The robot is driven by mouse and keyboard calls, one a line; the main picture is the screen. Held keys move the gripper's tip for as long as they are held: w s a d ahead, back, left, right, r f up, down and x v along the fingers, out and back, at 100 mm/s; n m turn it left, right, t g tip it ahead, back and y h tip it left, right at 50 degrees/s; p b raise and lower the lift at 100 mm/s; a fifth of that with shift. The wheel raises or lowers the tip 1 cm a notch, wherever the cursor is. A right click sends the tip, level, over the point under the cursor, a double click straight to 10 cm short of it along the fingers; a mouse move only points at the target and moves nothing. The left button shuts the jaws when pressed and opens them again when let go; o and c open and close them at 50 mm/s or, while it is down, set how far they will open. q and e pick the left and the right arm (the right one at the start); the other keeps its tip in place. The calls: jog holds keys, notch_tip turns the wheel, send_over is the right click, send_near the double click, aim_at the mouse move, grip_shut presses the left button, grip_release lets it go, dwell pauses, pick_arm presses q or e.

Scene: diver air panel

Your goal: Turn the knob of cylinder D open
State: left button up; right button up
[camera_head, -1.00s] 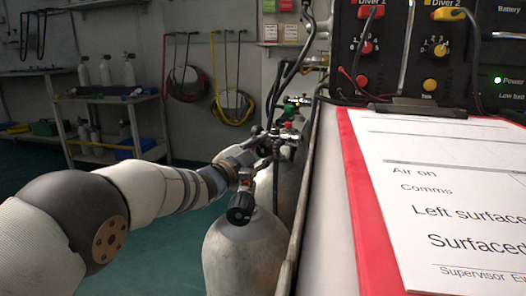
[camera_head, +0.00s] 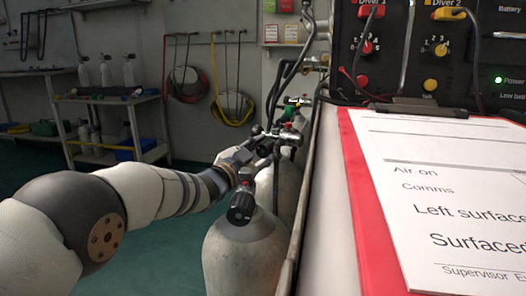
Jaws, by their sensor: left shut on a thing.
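A row of grey gas cylinders stands along the left side of the panel bench. The nearest cylinder (camera_head: 245,255) has a black knob (camera_head: 241,208) on its valve, clear of my gripper. My left gripper (camera_head: 262,142) reaches in from the left, behind that knob, to the valve of a cylinder further back (camera_head: 288,188). It is shut on a valve knob there, which the fingers mostly hide. I cannot read a letter on any cylinder, so I cannot tell which is D. My right gripper is out of view.
A red clipboard (camera_head: 352,190) with a printed sheet lies on the bench at right, before the diver panel (camera_head: 410,50). Hoses (camera_head: 290,70) hang above the cylinders. Shelves (camera_head: 115,125) stand at the back left. The green floor (camera_head: 160,250) is open.

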pick_arm(q)
jog(key=o, duration=1.2)
jog(key=shift+c, duration=0.2)
jog(key=v, duration=1.2)
jog(key=shift+a, duration=0.1)
